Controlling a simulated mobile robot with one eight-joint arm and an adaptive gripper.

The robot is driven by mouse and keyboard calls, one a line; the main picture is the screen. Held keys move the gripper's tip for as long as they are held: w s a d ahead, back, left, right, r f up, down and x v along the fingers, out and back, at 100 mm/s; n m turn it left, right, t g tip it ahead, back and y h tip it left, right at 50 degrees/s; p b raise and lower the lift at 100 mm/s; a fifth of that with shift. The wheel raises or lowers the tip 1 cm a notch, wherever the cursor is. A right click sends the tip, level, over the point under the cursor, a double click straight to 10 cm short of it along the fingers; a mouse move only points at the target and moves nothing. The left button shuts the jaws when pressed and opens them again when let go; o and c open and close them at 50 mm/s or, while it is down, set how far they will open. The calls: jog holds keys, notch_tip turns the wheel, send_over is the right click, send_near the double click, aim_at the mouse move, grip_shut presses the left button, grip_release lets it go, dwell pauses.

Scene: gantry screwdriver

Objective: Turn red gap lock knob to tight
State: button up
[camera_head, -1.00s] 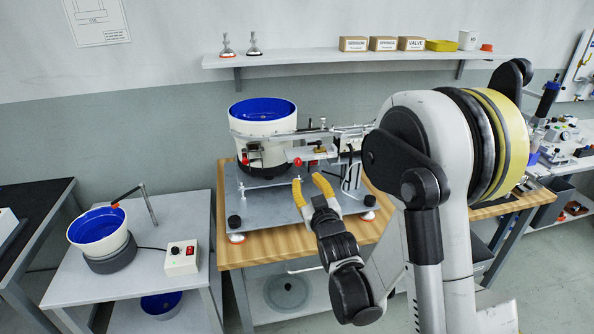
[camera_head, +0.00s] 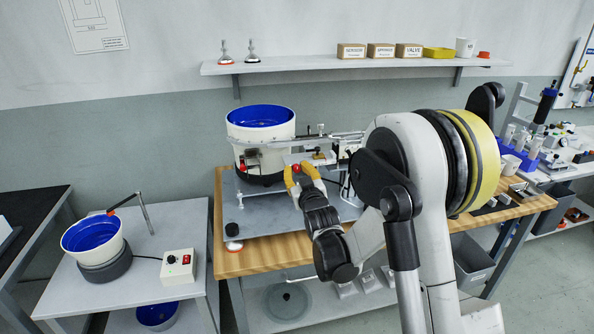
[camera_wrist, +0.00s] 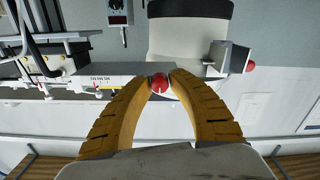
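The red knob (camera_head: 296,169) is a small round ball on the front of the light grey rail assembly beside the feeder bowl. In the wrist view the red knob (camera_wrist: 159,84) lies between the tips of my gripper (camera_wrist: 161,77), at the right end of a grey block with a printed scale (camera_wrist: 103,78). My gripper (camera_head: 300,171) has yellow fingers, which straddle the knob and look open around it. Contact with the knob cannot be told clearly. The knob's tight or loose marking is not readable.
A white feeder bowl (camera_head: 261,130) with blue inside stands behind, left of my gripper. Another red knob (camera_wrist: 251,66) sits right of the bowl in the wrist view. The metal rail (camera_head: 340,136) runs rightward above my fingers. The plate (camera_head: 270,222) has free room at front left.

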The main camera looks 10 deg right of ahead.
grip_shut()
jog(key=shift+m, duration=0.3)
jog(key=m, duration=0.3)
jog(key=shift+m, duration=0.3)
jog(key=m, duration=0.4)
jog(key=shift+m, duration=0.3)
jog(key=m, duration=0.4)
jog(key=shift+d+m, duration=0.1)
jog(key=shift+m, duration=0.2)
jog(key=shift+f+m, duration=0.1)
jog(key=shift+m, duration=2.1)
